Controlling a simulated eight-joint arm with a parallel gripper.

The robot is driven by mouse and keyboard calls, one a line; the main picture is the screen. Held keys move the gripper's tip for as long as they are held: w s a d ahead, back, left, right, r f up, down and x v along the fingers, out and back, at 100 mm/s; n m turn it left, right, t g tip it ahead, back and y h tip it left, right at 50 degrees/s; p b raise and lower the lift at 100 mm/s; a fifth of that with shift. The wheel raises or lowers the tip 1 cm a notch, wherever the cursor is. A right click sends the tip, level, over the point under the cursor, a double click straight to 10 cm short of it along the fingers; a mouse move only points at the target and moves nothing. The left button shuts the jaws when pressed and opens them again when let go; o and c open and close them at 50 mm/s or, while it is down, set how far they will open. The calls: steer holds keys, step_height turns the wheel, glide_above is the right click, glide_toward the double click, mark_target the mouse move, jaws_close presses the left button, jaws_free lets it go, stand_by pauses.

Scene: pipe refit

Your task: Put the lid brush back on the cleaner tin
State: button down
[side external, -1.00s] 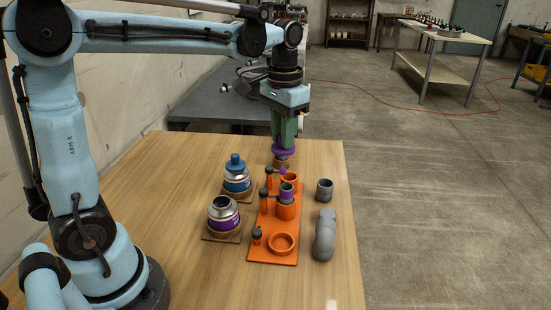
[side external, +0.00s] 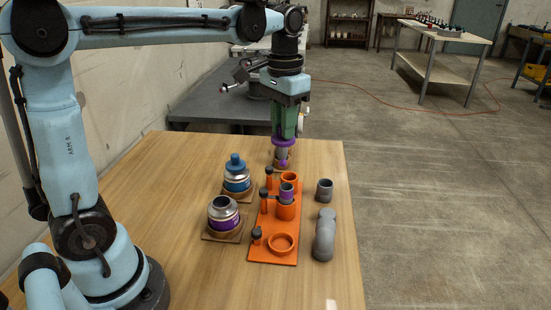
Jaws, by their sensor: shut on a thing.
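My gripper (side external: 284,134) is shut on the purple lid brush (side external: 284,142), held upright above the far end of the wooden table. A grey part with a purple lower end hangs below its purple cap. An open metal tin with a purple band (side external: 222,214) stands on a brown coaster at the front left, with a dark mouth and no lid. A second tin, blue with a blue cap (side external: 236,172), stands behind it. The gripper is behind and to the right of both tins. The fingertips are too small to see clearly.
An orange tray (side external: 268,250) right of the tins holds orange rings, small dark-capped posts and a grey pipe with a purple band (side external: 287,192). A grey coupling (side external: 324,190) and a grey elbow (side external: 324,238) lie at the right.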

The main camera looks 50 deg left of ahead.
stand_by(0.4)
steer(key=s+a+f, duration=0.1)
steer(key=s, duration=0.6)
steer(key=s+a+f, duration=0.1)
steer(key=s+f, duration=0.1)
steer(key=s, duration=0.5)
steer(key=shift+s+a, duration=0.3)
steer(key=shift+a, duration=0.05)
steer(key=shift+f, duration=0.55)
stand_by(0.5)
steer(key=shift+f, duration=0.35)
steer(key=shift+f, duration=0.1)
steer(key=shift+f, duration=0.95)
steer(key=shift+f, duration=0.15)
